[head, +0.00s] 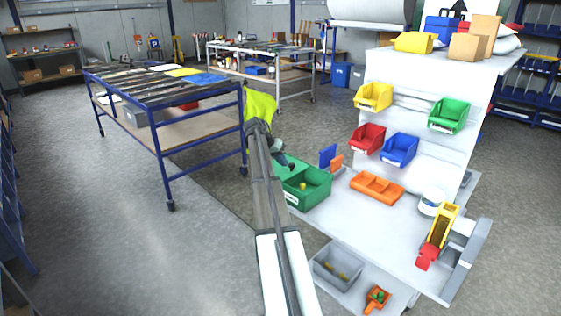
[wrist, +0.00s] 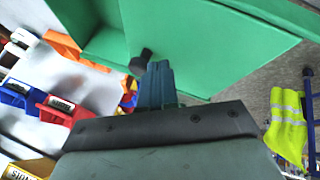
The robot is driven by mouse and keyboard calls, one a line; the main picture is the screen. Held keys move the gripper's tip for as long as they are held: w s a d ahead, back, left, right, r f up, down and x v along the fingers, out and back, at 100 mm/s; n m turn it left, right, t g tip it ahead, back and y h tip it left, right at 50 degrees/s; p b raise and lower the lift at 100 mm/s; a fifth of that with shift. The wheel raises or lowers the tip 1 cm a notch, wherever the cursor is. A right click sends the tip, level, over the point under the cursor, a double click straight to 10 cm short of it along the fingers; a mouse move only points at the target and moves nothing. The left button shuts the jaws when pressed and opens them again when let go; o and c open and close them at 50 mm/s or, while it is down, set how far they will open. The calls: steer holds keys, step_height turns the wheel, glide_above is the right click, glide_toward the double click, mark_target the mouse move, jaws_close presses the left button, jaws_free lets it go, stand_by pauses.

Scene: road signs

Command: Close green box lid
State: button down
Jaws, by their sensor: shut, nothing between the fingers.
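The green box (head: 310,195) stands at the left end of the white workbench, partly hidden by my arm in the head view; a small yellow thing shows inside it. In the wrist view a wide green panel (wrist: 205,45), seemingly the lid, fills the upper middle. A black knob (wrist: 142,60) sticks out near its lower left edge. My gripper (wrist: 159,68) is shut and empty, its fingertips just right of the knob and close to the panel; contact cannot be told. In the head view my gripper (head: 287,164) is at the box's back left. The lid's exact angle is unclear.
Red (head: 367,138) and blue (head: 399,150) bins hang above. A yellow vest (head: 260,104) hangs behind my arm. Open floor lies to the left.

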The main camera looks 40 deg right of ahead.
steer(key=s, duration=1.3)
steer(key=shift+s, duration=0.1)
steer(key=w+a+r, duration=0.6)
steer(key=a+r, duration=0.1)
steer(key=r, duration=0.2)
steer(key=shift+w, duration=0.25)
